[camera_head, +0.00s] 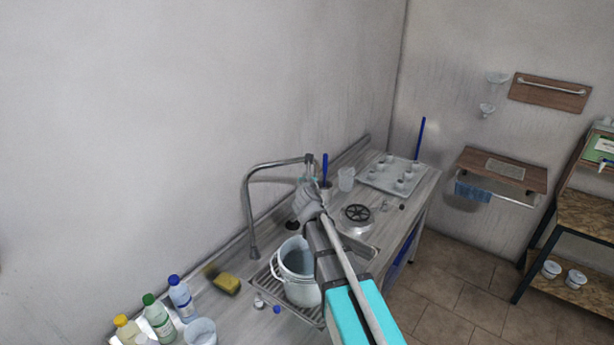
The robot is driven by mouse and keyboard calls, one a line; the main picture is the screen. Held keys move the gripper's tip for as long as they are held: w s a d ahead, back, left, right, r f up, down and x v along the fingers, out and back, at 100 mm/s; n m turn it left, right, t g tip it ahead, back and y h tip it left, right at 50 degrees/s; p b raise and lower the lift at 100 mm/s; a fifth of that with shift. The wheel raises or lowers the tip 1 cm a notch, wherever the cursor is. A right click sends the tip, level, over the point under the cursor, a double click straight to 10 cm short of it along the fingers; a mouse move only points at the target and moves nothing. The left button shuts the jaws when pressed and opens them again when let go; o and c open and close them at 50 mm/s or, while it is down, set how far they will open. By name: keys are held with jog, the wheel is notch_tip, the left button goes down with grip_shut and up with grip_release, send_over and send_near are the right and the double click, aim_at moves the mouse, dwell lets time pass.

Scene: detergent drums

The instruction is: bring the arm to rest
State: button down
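My arm reaches up from the bottom centre over the sink counter, with a teal section low down and grey links above. My gripper (307,183) is at its far end, near the tip of the tall grey tap (250,215). It is small and partly hidden by my own arm, so its fingers and anything between them cannot be made out. A white bucket (290,287) stands in the sink area just left of my arm, partly covered by it.
A yellow sponge (227,284), several bottles (160,319) and a clear cup (200,332) stand at the front left of the counter. A tray (374,180) with several small cups and a clear beaker (346,178) sit at the back. A shelf unit (590,215) stands right; floor between is clear.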

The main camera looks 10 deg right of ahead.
jog(key=s+d+f+m+g+h+b, duration=0.1)
jog(key=s+d+f+m+g+b, duration=0.35)
jog(key=s+f+m, duration=0.4)
jog(key=s+d+f+m+g+h+b, duration=0.1)
jog(key=s+d+f+m+g+b, duration=0.35)
jog(key=f+m, duration=0.65)
jog(key=s+a+f+m+g+y+b, duration=0.1)
jog(key=s+f+m+g+y+b, duration=0.1)
jog(key=s+f+m, duration=0.4)
jog(key=s+a+f+m+g+y+b, duration=0.1)
jog(key=s+f+m+g+b, duration=0.3)
jog(key=s+m, duration=0.5)
jog(key=shift+s+a+f+g+y+b, duration=0.3)
jog(key=shift+s+f+y+b, duration=0.2)
jog(key=shift+s+f+b, duration=0.85)
jog(key=shift+s+r+p, duration=0.2)
jog(key=shift+s+p, duration=0.1)
jog(key=shift+p, duration=0.15)
